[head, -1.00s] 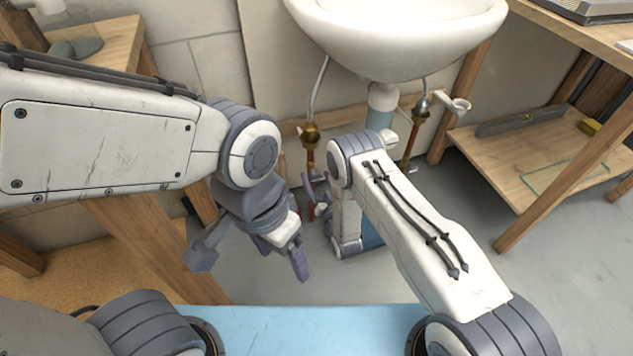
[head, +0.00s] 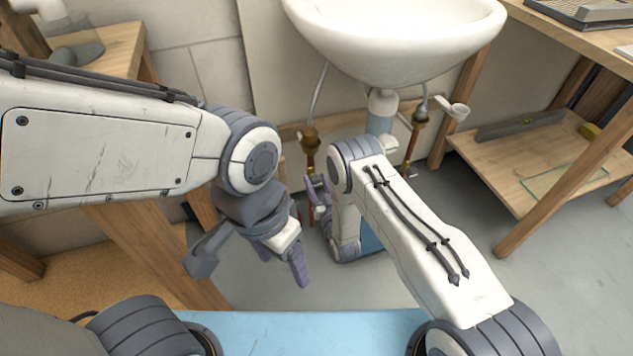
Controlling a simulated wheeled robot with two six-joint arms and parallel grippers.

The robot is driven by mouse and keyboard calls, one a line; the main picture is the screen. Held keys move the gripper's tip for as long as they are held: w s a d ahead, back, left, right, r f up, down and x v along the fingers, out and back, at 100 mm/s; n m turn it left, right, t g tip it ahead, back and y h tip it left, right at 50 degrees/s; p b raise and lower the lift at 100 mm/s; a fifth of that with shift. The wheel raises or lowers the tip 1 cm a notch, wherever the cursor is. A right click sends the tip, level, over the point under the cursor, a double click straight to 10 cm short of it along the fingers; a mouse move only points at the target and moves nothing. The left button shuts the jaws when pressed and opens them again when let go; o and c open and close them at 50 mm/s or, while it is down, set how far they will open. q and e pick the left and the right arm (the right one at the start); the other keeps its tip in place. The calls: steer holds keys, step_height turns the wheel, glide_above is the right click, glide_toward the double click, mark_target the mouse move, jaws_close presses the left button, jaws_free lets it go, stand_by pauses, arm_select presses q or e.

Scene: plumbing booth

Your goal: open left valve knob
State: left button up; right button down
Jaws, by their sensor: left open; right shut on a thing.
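The left valve's brass fitting (head: 311,138) and copper pipe hang below the white sink (head: 400,35), on its left side. My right gripper (head: 318,203) is at the lower part of this pipe, shut on the left valve knob. The knob is mostly hidden by the fingers and my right wrist, so the exact grip cannot be made out. My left gripper (head: 284,263) is lower, open and empty over the grey floor, apart from the pipes.
The right brass fitting (head: 420,112) is under the sink, with a drain pipe (head: 381,110) between the two. A wooden shelf (head: 490,170) holding a level (head: 520,124) and glass stands right. A wooden bench (head: 120,60) is at left. Floor (head: 460,205) is clear in front of the shelf.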

steer(key=n+p, duration=0.1)
steer(key=n, duration=0.2)
steer(key=shift+s+a+n+p, duration=0.1)
steer(key=shift+n+p, duration=0.3)
steer(key=n+p, duration=0.1)
steer(key=n, duration=0.3)
steer(key=shift+a+n+p, duration=0.1)
steer(key=shift+n+p, duration=0.2)
steer(key=n+p, duration=0.1)
steer(key=n, duration=0.3)
steer(key=shift+f, duration=0.1)
steer(key=shift+s+a+f+n+p, duration=0.1)
steer(key=shift+n+p, duration=0.15)
steer(key=shift+n, duration=0.7)
steer(key=shift+f+n+p, duration=0.1)
steer(key=shift+n+p, duration=0.1)
steer(key=shift+n, duration=0.75)
steer(key=shift+c, duration=1.5)
jaws_free()
steer(key=shift+r, duration=0.1)
